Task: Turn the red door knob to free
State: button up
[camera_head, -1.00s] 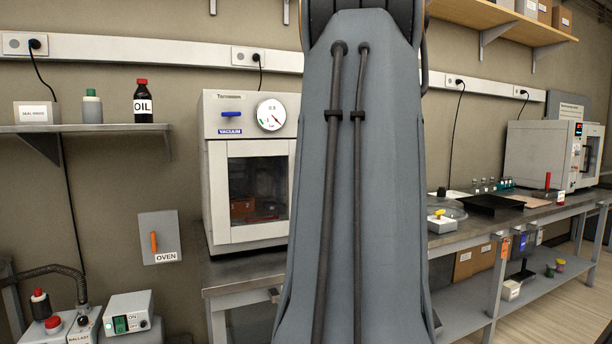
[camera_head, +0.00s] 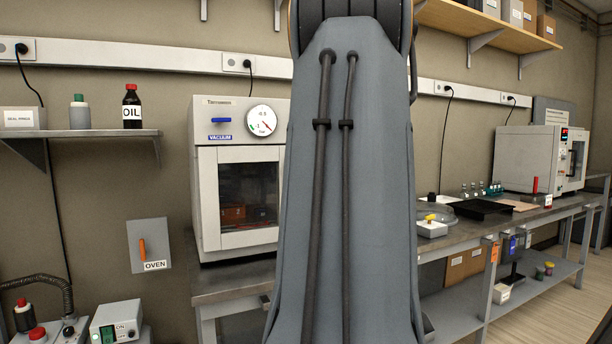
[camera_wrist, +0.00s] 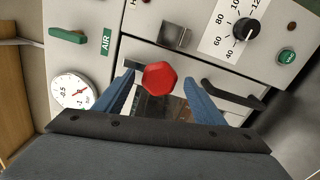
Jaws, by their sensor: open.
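The red door knob (camera_wrist: 159,78) is a faceted knob on the pale front of the vacuum oven (camera_head: 206,170). In the wrist view it lies between the two blue fingers of my gripper (camera_wrist: 158,82), with a gap on both sides. The gripper is open and holds nothing. I cannot tell how deep the fingers are around the knob. In the head view my grey arm hides the knob, the gripper and the oven's right side.
The wrist view shows a green AIR handle (camera_wrist: 68,36), a gauge (camera_wrist: 73,92), a black temperature dial (camera_wrist: 246,32) and a dark handle (camera_wrist: 233,94) close by. In the head view, the workbench (camera_head: 230,282) carries the oven and a black tray (camera_head: 482,209) further right.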

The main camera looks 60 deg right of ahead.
jog(key=v, duration=0.7)
jog(key=shift+s+a, duration=0.2)
jog(key=shift+s, duration=0.1)
jog(key=shift+w, duration=0.1)
